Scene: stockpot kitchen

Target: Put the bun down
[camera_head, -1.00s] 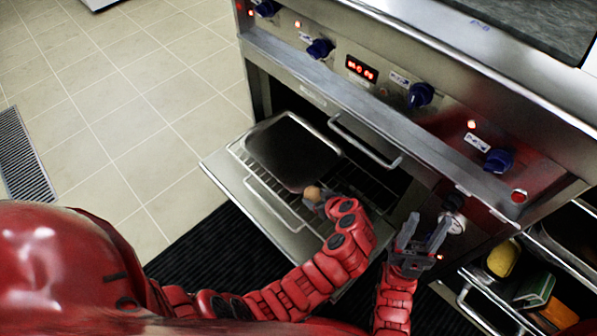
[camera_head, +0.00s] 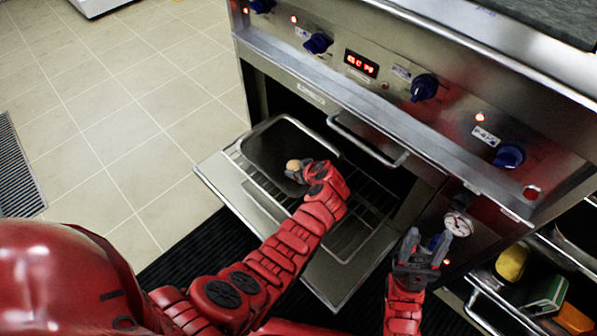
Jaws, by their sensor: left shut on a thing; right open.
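The bun (camera_head: 292,165) is small and light brown. My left gripper (camera_head: 297,171) is shut on it and holds it over the dark baking tray (camera_head: 262,150). I cannot tell whether the bun touches the tray. The tray lies on the wire rack (camera_head: 350,235) at the open oven, and my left arm covers part of both. My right gripper (camera_head: 421,248) is open and empty, pointing up in front of the oven's right side.
The oven door (camera_head: 222,190) is folded down, with a black mat (camera_head: 190,245) on the floor below. Knobs and a lit display (camera_head: 361,63) line the panel above. A shelf at the right holds a yellow item (camera_head: 512,262) and boxes.

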